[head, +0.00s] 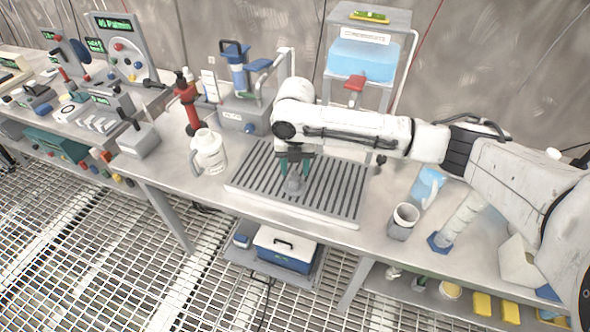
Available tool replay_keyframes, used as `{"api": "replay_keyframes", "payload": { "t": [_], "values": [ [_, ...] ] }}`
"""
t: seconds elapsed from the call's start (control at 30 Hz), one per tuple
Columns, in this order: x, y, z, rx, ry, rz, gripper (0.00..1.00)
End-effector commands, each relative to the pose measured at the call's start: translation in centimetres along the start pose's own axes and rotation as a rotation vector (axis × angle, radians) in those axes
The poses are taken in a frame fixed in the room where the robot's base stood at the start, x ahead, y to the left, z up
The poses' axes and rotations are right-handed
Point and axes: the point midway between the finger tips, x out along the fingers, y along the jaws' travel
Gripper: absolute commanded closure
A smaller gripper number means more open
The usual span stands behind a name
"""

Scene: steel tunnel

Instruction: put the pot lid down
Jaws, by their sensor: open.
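My gripper (295,170) points down over the grooved metal drainboard (345,215) on the bench. Its teal-tipped fingers are open and stand on either side of a small grey piece (294,187). This grey piece appears to rest on the drainboard's slats. It may be the pot lid or its knob, but its full outline is too small and too covered by the gripper to tell. I cannot tell whether the fingers touch it. No other thing in view is clearly a pot lid.
A white jug (208,152) stands left of the drainboard. A red bottle (188,103) and a blue-grey apparatus (240,112) stand behind it. A shelf with a blue container (362,60) rises behind.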

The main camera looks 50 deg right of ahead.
Motion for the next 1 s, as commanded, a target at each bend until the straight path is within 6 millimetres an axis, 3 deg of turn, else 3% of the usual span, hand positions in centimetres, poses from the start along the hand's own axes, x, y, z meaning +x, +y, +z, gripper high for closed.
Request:
{"api": "replay_keyframes", "payload": {
  "t": [0.43,0.6,0.8,0.87,1.0],
  "values": [
    [-8.5,0.0,0.0,-0.003,-0.002,0.003,0.53],
    [-10.2,0.0,0.0,0.0,-0.001,0.001,0.53],
    [-10.7,0.2,-0.1,0.0,0.0,0.004,0.53],
    [-10.6,1.0,-0.5,0.005,0.0,0.021,0.53],
    [-10.8,5.9,-2.9,0.065,0.008,0.134,0.53]
  ]
}}
